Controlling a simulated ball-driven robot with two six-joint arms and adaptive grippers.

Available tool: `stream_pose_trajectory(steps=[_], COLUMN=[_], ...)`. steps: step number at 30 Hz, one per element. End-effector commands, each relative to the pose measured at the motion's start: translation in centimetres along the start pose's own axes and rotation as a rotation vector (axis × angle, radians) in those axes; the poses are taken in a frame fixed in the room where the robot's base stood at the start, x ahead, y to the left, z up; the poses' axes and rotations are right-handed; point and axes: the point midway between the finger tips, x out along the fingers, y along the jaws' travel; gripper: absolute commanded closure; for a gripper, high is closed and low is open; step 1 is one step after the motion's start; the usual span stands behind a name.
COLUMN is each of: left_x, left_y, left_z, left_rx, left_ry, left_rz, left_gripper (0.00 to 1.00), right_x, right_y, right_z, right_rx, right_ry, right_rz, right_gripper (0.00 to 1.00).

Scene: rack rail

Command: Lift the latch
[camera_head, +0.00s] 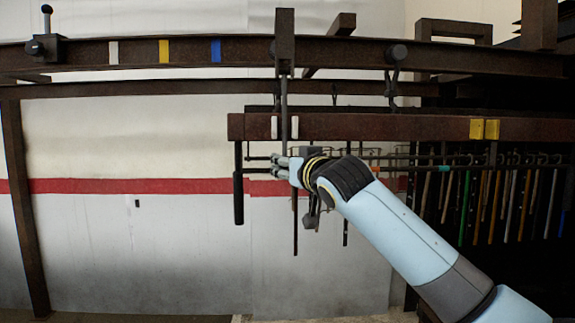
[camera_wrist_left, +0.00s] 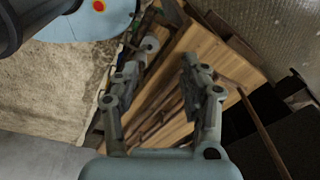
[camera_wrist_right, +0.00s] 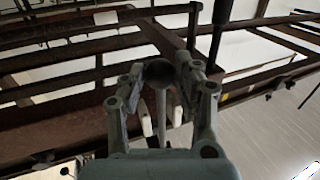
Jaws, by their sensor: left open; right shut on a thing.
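In the head view, a thin vertical latch rod (camera_head: 284,100) runs down from a rusty block (camera_head: 285,38) on the upper rail. It passes between two white marks on the lower beam (camera_head: 370,127). My right gripper (camera_head: 281,165) is just below that beam, and its hold is hard to see there. In the right wrist view, a round dark knob (camera_wrist_right: 158,72) on a grey stem sits between the fingers of my right gripper (camera_wrist_right: 160,80), which is shut on it. My left gripper (camera_wrist_left: 160,72) shows only in its own wrist view, open and empty.
A dark handle (camera_head: 238,190) hangs at the lower beam's left end. A lever with a knob (camera_head: 37,47) stands on the upper rail's left. Several rods and coloured hanging tools (camera_head: 500,195) fill the right. Below left, the space before the white wall (camera_head: 90,235) is clear.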

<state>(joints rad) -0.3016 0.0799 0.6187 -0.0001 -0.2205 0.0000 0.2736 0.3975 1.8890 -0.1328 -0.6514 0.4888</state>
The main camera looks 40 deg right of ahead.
Motion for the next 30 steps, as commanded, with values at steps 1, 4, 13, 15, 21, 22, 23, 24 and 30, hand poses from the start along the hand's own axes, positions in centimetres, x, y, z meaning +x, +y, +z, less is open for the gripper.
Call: stream_pose_trajectory(steps=[1, 4, 13, 15, 21, 22, 23, 24, 30], left_x=[0.0, 0.0, 0.0, 0.0, 0.0, 0.0, 0.0, 0.0, 0.0], left_y=[0.0, 0.0, 0.0, 0.0, 0.0, 0.0, 0.0, 0.0, 0.0], left_z=[-0.1, -0.1, -0.2, -0.3, -0.3, -0.3, -0.3, -0.3, -0.3], left_rx=[0.0, 0.0, 0.0, 0.0, 0.0, 0.0, 0.0, 0.0, 0.0], left_ry=[0.001, 0.001, 0.004, 0.004, 0.005, 0.005, 0.005, 0.005, 0.005], left_rz=[0.0, 0.0, 0.0, 0.0, 0.0, 0.0, 0.0, 0.0, 0.0], left_gripper=[0.55, 0.55, 0.55, 0.55, 0.55, 0.55, 0.55, 0.55, 0.55], right_x=[0.0, 0.0, -0.3, -0.8, -2.9, -3.1, -3.4, -3.6, -4.2], right_y=[0.0, 0.0, -0.1, -0.3, -1.1, -1.2, -1.3, -1.4, -1.6], right_z=[0.0, 0.0, 0.0, -0.1, -0.4, -0.5, -0.5, -0.5, -0.7], right_rx=[0.0, 0.0, 0.0, 0.001, 0.001, 0.001, 0.001, 0.001, 0.001], right_ry=[0.0, 0.0, 0.0, 0.001, 0.001, 0.002, 0.001, 0.001, 0.001], right_rz=[0.0, 0.0, -0.001, -0.001, -0.002, -0.002, -0.002, -0.001, -0.001], right_gripper=[0.87, 0.87, 0.87, 0.87, 0.87, 0.87, 0.87, 0.87, 0.87])
